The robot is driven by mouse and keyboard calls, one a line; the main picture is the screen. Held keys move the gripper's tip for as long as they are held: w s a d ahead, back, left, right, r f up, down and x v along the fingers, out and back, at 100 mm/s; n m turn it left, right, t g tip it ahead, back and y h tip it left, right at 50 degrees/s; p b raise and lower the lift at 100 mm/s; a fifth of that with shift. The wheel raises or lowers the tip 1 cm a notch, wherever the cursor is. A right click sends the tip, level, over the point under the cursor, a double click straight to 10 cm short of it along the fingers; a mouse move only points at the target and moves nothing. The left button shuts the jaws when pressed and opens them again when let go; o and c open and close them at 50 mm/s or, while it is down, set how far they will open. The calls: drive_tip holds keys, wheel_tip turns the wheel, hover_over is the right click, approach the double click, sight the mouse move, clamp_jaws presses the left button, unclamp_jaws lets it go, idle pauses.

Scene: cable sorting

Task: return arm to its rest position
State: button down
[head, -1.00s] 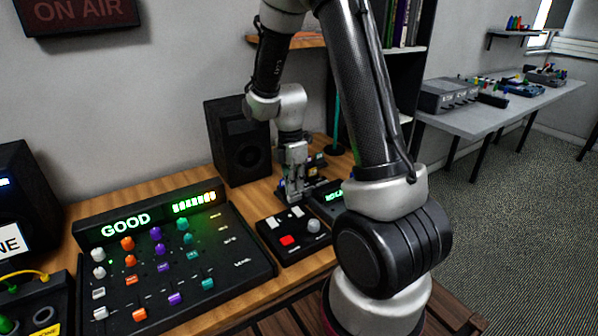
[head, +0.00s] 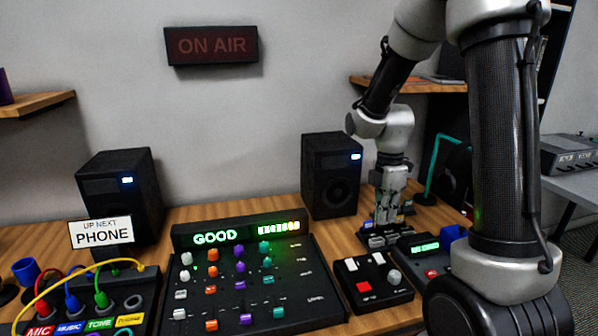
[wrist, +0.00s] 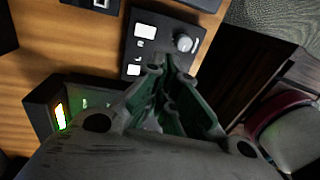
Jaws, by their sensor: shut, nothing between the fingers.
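My arm reaches down over the right part of the wooden desk in the head view. My gripper (head: 386,221) points down, close behind a small black panel with a red button (head: 364,286). It holds nothing, and its fingers are shut. In the wrist view my gripper (wrist: 168,68) fills the lower middle, with the small panel's white buttons and grey knob (wrist: 183,42) just beyond the fingers. I cannot tell the exact gap between the fingertips and the dark device below them.
The mixer console (head: 238,290) shows a green "GOOD". Two black speakers (head: 333,176) (head: 120,198) stand behind. Left is a patch box (head: 103,308) with coloured cables and a "PHONE" sign (head: 101,232). A teal stand (head: 433,165) is near my arm. A shelf (head: 420,87) hangs behind it.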

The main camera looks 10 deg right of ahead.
drive_tip(key=s+r+m+t, duration=0.5)
drive_tip(key=s+r+m, duration=1.2)
drive_tip(key=m, duration=0.1)
drive_tip(key=shift+s+r+t, duration=0.2)
drive_tip(key=shift+s+t, duration=0.15)
drive_tip(key=shift+t, duration=0.05)
drive_tip(key=shift+a, duration=0.1)
idle(0.9)
